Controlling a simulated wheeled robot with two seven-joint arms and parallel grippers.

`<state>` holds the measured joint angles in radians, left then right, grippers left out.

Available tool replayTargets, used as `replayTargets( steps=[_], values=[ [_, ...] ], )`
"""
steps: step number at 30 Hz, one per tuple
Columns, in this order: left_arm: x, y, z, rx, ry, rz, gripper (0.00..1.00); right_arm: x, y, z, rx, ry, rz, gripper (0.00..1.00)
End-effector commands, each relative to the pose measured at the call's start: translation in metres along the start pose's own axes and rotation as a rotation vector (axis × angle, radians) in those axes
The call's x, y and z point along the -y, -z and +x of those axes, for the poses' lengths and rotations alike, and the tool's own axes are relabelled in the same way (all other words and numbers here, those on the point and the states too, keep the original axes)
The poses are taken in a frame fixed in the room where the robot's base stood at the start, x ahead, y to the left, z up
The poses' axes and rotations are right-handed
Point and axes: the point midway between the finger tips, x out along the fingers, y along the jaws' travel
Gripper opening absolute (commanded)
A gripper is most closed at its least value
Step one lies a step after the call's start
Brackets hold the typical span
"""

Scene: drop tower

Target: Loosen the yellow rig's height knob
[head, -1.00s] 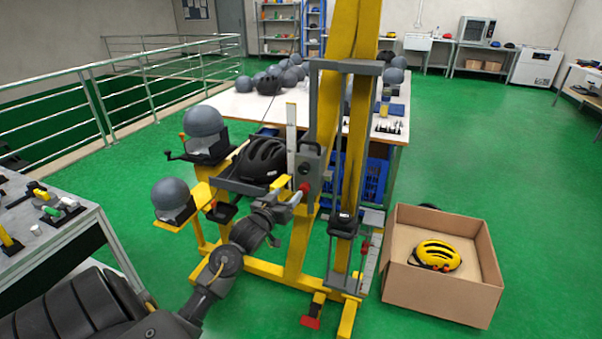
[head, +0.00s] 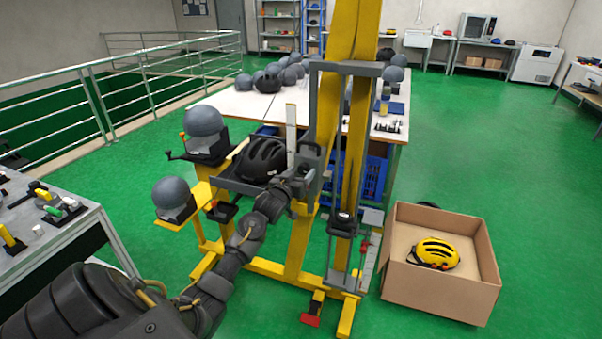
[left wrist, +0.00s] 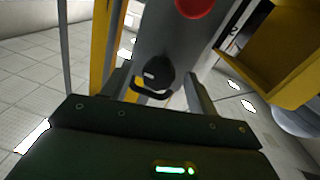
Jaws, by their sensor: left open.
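The yellow rig (head: 343,40) stands in the middle of the head view, with a grey plate (head: 309,152) on its column. In the left wrist view, a black knob (left wrist: 157,73) sits on this grey plate, and a round red knob (left wrist: 195,5) is cut off by the top edge. I cannot tell by label which is the height knob. My left gripper (head: 307,183) is at the plate, open, and hides both knobs in the head view. In the wrist view the black knob shows between its spread fingers (left wrist: 156,92); contact cannot be told. My right gripper is not in view.
A black helmet (head: 262,160) rests on the rig's carrier, close to my left gripper. Grey headforms (head: 204,124) stand on yellow arms at the left. A cardboard box (head: 440,292) holding a yellow helmet (head: 434,253) is at the right. Green floor is clear beyond it.

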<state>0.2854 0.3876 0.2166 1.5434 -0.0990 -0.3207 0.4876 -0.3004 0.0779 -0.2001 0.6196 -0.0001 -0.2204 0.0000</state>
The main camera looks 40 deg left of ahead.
Motion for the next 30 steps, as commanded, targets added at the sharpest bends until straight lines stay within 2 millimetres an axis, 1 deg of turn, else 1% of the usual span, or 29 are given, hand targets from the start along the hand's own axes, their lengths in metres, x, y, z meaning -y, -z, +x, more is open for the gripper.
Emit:
replayTargets(
  steps=[3,10,20,26,30],
  values=[
    [-0.0003,0.0004,0.004,0.0,0.0,0.0,0.59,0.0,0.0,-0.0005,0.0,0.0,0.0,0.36],
    [-0.0004,0.0,0.0042,0.0,-0.001,0.001,0.59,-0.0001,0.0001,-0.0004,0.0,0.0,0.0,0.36],
    [-0.0005,-0.0001,0.004,0.0,-0.001,0.001,0.16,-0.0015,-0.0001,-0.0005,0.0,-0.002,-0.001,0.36],
    [-0.0007,0.0003,0.0039,0.001,-0.001,0.013,0.15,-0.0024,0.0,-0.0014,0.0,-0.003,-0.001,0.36],
    [-0.0009,0.0009,0.004,0.006,-0.001,0.054,0.15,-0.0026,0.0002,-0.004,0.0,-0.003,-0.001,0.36]
  ],
)
